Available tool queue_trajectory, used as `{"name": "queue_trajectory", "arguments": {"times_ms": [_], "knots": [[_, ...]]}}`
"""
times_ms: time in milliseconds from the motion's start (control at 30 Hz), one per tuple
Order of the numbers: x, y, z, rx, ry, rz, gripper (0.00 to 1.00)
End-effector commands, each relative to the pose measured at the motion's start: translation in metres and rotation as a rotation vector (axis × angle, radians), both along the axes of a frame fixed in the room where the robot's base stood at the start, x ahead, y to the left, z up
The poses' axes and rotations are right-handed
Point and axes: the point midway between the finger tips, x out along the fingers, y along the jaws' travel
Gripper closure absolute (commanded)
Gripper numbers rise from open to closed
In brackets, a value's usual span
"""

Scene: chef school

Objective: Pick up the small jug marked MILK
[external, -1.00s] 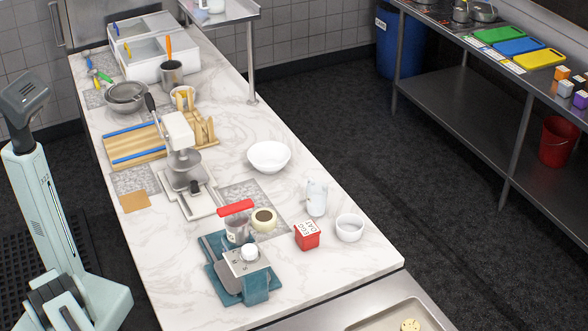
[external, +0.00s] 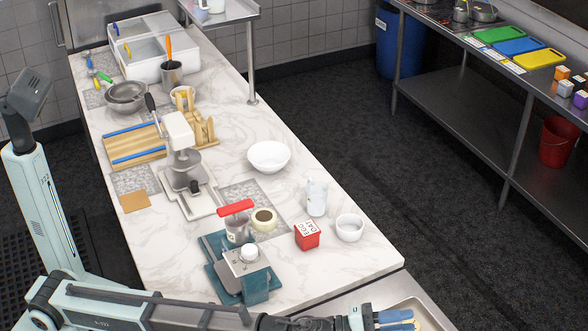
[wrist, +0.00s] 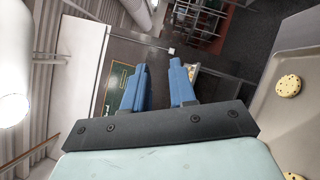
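A small white jug (external: 316,197) stands upright on the marble counter toward its front right; bluish marks show on its side, but I cannot read them. My gripper (external: 396,320) is at the bottom right of the external view, over a metal tray (external: 433,322), well in front of the jug and apart from it. In the wrist view, the two blue fingers of my gripper (wrist: 159,78) are spread apart with nothing between them. The jug is not visible in the wrist view.
A red box (external: 307,236) and a small white bowl (external: 350,227) stand close to the jug. A larger white bowl (external: 269,156) is behind it. A teal scale-like device (external: 257,283) is front left. The counter's right edge (external: 352,193) is near.

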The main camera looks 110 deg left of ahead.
Motion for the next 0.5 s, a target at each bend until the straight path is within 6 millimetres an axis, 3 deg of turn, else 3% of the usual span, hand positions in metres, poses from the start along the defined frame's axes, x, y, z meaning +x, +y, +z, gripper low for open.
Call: {"name": "queue_trajectory", "arguments": {"times_ms": [33,100,267,500], "knots": [[-0.009,0.032,0.013,-0.006,-0.013,0.037,0.74],[-0.022,0.070,0.029,-0.012,-0.028,0.082,0.74],[-0.056,0.153,0.064,-0.027,-0.063,0.183,0.74],[-0.125,0.265,0.115,-0.042,-0.114,0.331,0.74]]}}
